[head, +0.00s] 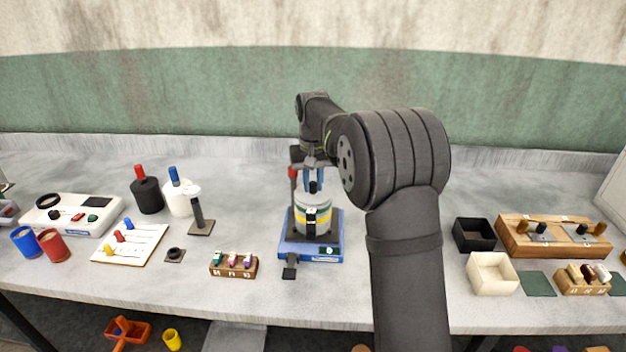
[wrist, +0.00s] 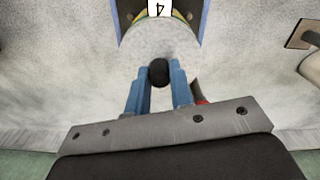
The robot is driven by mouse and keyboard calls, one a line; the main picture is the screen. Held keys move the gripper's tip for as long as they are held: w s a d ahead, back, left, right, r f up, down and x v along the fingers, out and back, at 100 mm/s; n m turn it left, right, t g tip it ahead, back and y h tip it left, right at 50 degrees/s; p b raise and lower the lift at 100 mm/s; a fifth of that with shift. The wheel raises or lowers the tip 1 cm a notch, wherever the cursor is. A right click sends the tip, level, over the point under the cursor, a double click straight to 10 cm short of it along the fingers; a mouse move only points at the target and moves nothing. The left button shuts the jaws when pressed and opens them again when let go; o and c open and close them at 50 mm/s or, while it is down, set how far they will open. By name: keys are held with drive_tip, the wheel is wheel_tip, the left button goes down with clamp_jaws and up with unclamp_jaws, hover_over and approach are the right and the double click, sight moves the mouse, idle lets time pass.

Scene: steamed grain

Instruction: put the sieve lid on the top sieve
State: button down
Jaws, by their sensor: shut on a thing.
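The sieve stack (head: 314,218), with yellow and dark bands, stands upright on a blue shaker base (head: 299,251). The pale grey sieve lid (head: 301,200) is over the top of the stack; it also shows in the wrist view (wrist: 160,42), with a black knob (wrist: 159,72). My gripper (head: 313,182) is above the stack, its blue fingers (wrist: 159,76) shut on the knob. In the wrist view, a yellow-edged sieve part with a white "4" label (wrist: 160,8) shows beyond the lid. I cannot tell whether the lid touches the top sieve, whose rim is hidden.
A red-topped post (head: 293,174) stands close behind the stack at left. A wooden block with small brushes (head: 233,268) is at front left, and a stand (head: 200,226) further left. Black (head: 474,235) and cream (head: 492,273) boxes are at right.

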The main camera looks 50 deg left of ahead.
sight(313, 183)
drive_tip(key=c, duration=1.3)
unclamp_jaws()
drive_tip(key=shift+o, duration=0.2)
drive_tip(key=shift+r, duration=0.1)
wheel_tip(313, 183, up, 13)
wheel_tip(313, 183, down, 13)
drive_tip(key=shift+f, duration=0.15)
drive_tip(key=shift+r, duration=0.5)
